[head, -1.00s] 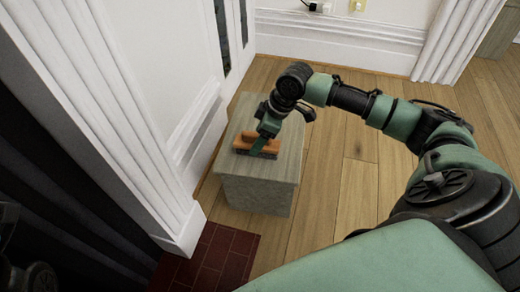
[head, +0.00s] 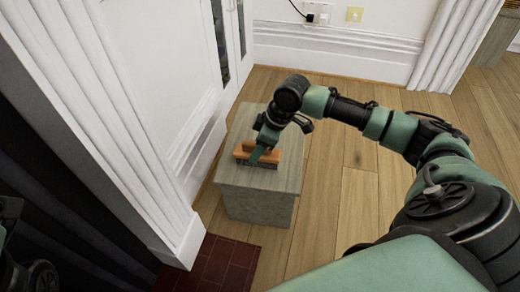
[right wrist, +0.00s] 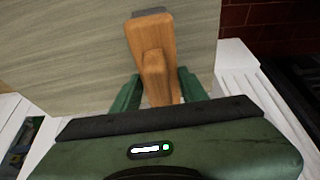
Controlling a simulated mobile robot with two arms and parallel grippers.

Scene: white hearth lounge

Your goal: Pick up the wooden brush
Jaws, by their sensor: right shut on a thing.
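The wooden brush (head: 244,151) has an orange-brown wooden body with a dark underside. In the right wrist view the brush (right wrist: 150,38) runs between the two green fingers of my right gripper (right wrist: 157,90). The fingers hide part of the brush. I cannot tell whether its underside touches the stand. My left gripper is not in view; only dark parts of my left arm show at the lower left.
A white panelled wall (head: 165,85) with fluted trim stands close along the stand's left side. Dark red tiles (head: 222,262) lie in front of the stand. Open wooden floor (head: 350,205) lies to its right. A socket with a black plug (head: 313,14) is on the back wall.

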